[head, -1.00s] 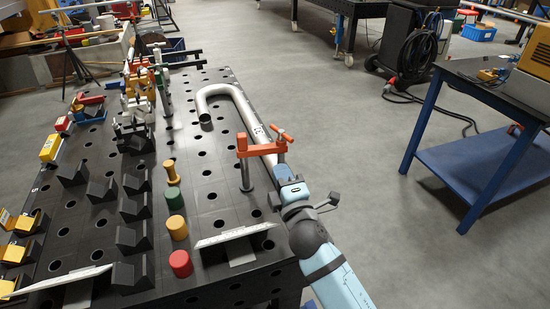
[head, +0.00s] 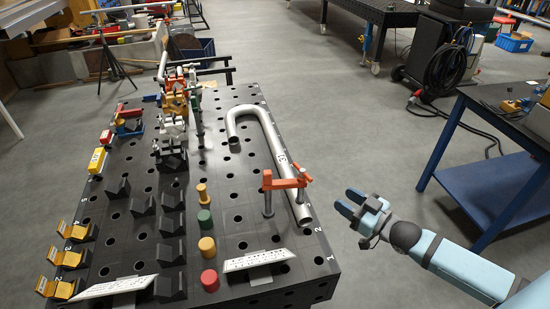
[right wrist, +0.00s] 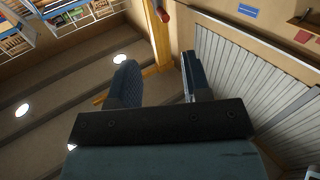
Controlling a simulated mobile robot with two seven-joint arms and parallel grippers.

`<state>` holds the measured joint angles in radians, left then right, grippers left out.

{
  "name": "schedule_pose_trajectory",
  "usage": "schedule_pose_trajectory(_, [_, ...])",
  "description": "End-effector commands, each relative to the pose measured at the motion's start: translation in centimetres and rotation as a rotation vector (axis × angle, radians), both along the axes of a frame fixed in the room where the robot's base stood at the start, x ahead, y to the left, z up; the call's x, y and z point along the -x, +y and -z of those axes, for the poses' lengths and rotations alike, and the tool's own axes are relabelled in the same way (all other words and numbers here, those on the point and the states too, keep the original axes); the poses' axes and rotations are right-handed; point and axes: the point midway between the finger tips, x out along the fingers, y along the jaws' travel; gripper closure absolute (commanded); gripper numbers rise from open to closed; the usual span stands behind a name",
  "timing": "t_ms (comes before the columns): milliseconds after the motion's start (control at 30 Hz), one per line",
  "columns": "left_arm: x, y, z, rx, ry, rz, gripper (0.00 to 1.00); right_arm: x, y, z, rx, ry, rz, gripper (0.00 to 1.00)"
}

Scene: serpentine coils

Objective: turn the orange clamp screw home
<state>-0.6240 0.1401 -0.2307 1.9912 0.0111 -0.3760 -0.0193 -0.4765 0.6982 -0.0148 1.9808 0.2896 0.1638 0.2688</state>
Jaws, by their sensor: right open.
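The orange clamp (head: 286,183) stands on a post on the black perforated table, its arm reaching over the bent steel tube (head: 284,165). Its screw (head: 302,176) sits at the right end of the arm, over the tube. My right gripper (head: 356,204) is open and empty, off the table's right edge and apart from the clamp, pointing left towards it. In the right wrist view its two fingers (right wrist: 157,82) stand apart with nothing between them; the clamp cannot be made out there. My left gripper is not in view.
Several colored pegs (head: 206,219) and black V-blocks (head: 170,223) stand on the table (head: 237,196) left of the clamp. Two pale slanted plates (head: 258,261) lie near its front edge. A blue-legged bench (head: 490,185) stands at the right. The floor between is clear.

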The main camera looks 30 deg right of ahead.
Motion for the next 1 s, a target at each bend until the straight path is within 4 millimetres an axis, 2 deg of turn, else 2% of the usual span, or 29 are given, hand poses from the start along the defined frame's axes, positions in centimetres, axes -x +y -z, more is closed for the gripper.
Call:
schedule_pose_trajectory(100, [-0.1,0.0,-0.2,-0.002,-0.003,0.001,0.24,0.1,-0.7,-0.7,-0.045,0.013,0.0,0.56])
schedule_pose_trajectory(267, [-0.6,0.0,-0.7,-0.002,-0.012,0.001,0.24,-1.3,-0.2,-0.7,-0.049,0.01,0.001,0.56])
schedule_pose_trajectory(800, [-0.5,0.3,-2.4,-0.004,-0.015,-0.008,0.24,-10.2,2.8,-0.8,-0.045,0.011,0.0,0.56])
schedule_pose_trajectory(1000, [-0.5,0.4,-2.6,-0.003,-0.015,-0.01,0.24,-12.3,3.5,-0.7,-0.045,0.012,-0.001,0.56])
